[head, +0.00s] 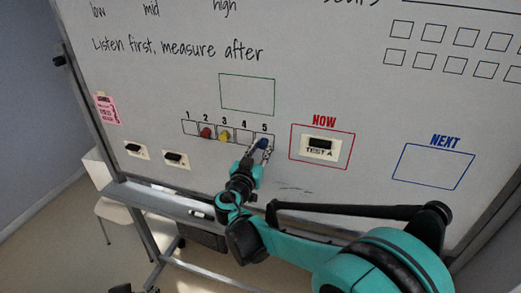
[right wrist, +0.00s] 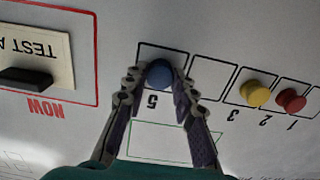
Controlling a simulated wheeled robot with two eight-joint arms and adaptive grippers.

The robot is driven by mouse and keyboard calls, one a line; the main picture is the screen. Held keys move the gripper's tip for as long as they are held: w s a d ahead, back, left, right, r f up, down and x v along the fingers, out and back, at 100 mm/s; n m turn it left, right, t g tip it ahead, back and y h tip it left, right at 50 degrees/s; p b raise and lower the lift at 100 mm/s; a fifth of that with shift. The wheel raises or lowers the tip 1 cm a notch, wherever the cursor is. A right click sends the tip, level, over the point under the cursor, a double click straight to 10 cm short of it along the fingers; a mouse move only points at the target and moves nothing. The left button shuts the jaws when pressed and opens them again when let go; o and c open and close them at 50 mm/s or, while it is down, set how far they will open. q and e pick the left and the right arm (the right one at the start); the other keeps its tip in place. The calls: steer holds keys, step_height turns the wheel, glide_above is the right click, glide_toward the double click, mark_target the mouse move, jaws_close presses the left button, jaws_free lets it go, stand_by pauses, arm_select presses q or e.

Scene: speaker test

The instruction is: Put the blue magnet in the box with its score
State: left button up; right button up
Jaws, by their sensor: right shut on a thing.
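The blue magnet (head: 262,144) is at the box marked 5, the right end of a row of numbered boxes (head: 245,135) on the whiteboard. My right gripper (head: 261,150) is shut on it, coming from below in the head view. In the right wrist view the blue magnet (right wrist: 160,73) sits between the two fingertips (right wrist: 158,88), over the box above the upside-down 5. Whether it touches the board is hard to tell. A red magnet (head: 206,132) is at box 2 and a yellow magnet (head: 224,137) at box 3. My left gripper is not in view.
A TEST A card (head: 319,153) with a dark block sits in the red NOW frame (head: 351,150). The blue NEXT frame (head: 432,166) and green frame (head: 247,94) are empty. Two cards with dark blocks (head: 137,150) (head: 175,160) are at left. A ledge (head: 160,197) runs below.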

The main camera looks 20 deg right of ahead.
steer(key=o, duration=1.5)
steer(key=shift+c, duration=0.2)
steer(key=v, duration=0.7)
